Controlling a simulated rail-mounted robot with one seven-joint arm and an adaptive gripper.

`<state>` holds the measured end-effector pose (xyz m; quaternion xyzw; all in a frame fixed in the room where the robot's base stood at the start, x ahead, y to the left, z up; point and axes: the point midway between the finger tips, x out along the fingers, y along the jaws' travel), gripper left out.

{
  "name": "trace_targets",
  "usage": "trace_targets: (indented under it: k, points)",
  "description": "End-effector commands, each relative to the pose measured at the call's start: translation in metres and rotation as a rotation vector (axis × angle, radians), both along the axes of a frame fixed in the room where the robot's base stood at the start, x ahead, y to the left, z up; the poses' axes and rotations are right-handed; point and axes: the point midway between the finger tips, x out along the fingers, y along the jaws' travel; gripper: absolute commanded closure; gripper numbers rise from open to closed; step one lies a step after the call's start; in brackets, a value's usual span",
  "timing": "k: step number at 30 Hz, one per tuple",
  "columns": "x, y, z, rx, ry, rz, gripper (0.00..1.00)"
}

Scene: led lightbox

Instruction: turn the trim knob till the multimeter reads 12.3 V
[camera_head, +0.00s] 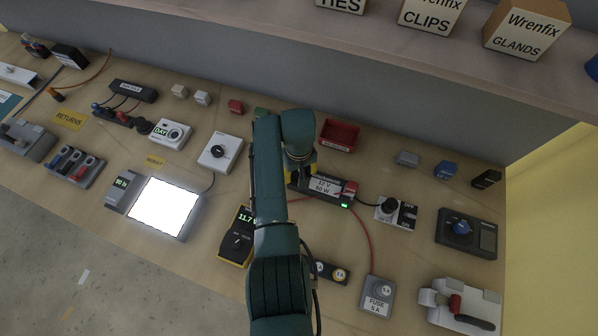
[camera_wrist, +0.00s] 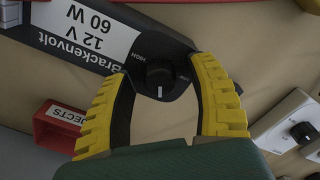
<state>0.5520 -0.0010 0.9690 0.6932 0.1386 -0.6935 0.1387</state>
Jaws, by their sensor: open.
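The black trim knob (camera_wrist: 160,76) is on the end of the power supply (camera_wrist: 85,28), labelled Brackenvolt 12 V 60 W. Its white mark points down in the wrist view, with a HIGH label at upper left. My gripper (camera_wrist: 163,70) is open, its yellow-ribbed fingers on either side of the knob with visible gaps. In the head view my gripper (camera_head: 301,176) is over the left end of the supply (camera_head: 325,186) and hides the knob. The yellow multimeter (camera_head: 236,245) reads about 11.7, partly hidden by my arm.
A red rejects bin (camera_head: 338,135) stands behind the supply. A switch box (camera_head: 396,213) is to its right and a fuse box (camera_head: 378,296) in front. A lit light panel (camera_head: 165,207) lies left. A shelf with boxes overhangs the back.

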Motion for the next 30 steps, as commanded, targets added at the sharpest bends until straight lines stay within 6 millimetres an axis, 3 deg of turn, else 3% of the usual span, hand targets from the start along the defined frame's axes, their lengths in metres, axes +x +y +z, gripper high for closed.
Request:
trace_targets:
  k: [8, 18, 30]
  points:
    - [0.0001, 0.0, -0.0024, 0.0, -0.001, 0.0, 0.42]
    - [0.0, 0.0, -0.0023, 0.0, 0.0, 0.0, 1.0]
    - [-0.0003, -0.0001, -0.0022, 0.0, 0.001, -0.028, 1.0]
